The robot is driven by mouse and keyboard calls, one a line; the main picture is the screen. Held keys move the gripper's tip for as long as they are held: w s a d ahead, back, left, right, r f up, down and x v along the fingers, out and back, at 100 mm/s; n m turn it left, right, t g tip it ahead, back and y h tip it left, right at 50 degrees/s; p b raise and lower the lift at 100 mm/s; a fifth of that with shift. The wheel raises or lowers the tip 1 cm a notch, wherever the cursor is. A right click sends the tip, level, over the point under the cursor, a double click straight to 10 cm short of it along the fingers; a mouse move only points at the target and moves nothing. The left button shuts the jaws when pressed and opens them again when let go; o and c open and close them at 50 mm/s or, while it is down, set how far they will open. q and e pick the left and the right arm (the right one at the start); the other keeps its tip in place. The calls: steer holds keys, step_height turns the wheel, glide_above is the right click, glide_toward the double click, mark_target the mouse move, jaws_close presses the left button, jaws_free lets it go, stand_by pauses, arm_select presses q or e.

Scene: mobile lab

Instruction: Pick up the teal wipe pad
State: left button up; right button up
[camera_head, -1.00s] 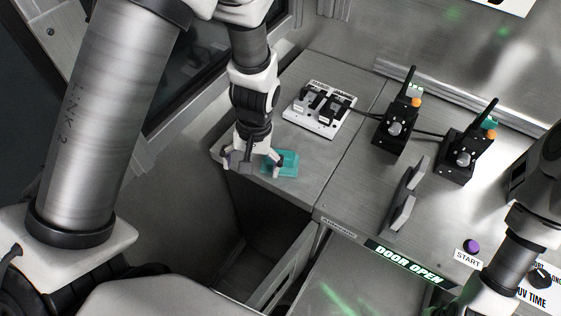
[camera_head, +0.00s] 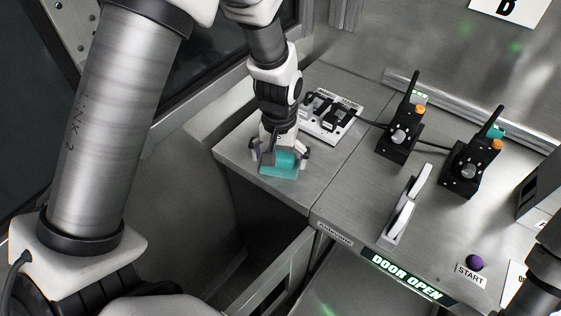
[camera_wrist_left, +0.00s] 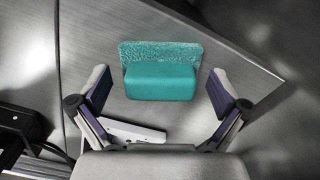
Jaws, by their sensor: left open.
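The teal wipe pad (camera_head: 279,164) lies on the left end of the metal counter, near its front corner. In the left wrist view the pad (camera_wrist_left: 161,80) shows a smooth block on a wider textured base. My left gripper (camera_head: 283,158) is over the pad, pointing down, with a finger at either side of it. In the left wrist view the open fingers of my left gripper (camera_wrist_left: 158,92) stand left and right of the pad, with gaps on both sides. A part of my right arm shows at the right edge; its gripper is not visible.
A white switch panel (camera_head: 331,118) sits just behind my left gripper. Two black radios (camera_head: 402,132) (camera_head: 468,165) stand farther right. A metal handle (camera_head: 405,205), a DOOR OPEN sign (camera_head: 407,277) and a purple START button (camera_head: 474,262) are at the front right. An open recess lies below the counter.

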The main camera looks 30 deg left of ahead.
mark_target(279, 156)
arm_select(q)
steer(key=c, duration=1.3)
step_height(279, 156, up, 10)
steer(key=shift+r, duration=0.1)
steer(key=shift+o, duration=1.1)
steer(key=shift+p, duration=0.35)
